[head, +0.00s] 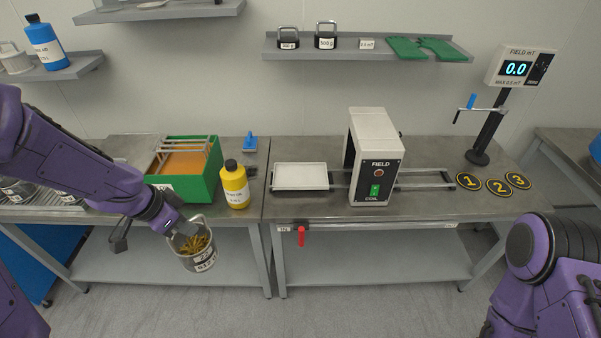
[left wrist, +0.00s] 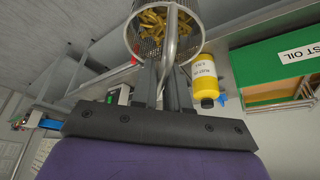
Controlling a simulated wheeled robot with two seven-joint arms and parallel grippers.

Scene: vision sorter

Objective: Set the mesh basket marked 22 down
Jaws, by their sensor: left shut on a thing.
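The mesh basket marked 22 (head: 203,262) hangs from my left gripper (head: 188,236) in front of the left table's front edge, over the open floor side. It holds yellow-brass coloured pieces and its white label faces forward. In the left wrist view the basket (left wrist: 133,38) shows at the top, with its grey handle between the fingers of my left gripper (left wrist: 165,85). The left gripper is shut on that handle. The basket touches no surface that I can see. My right arm shows at the lower right of the head view, but its gripper is out of view.
A green box (head: 207,183) and a yellow bottle (head: 235,187) stand on the left table near the basket. A white tray (head: 301,177) on rails leads to the field coil box (head: 377,165). Numbered discs (head: 498,187) lie at the right. Bare tabletop shows in front of the rails.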

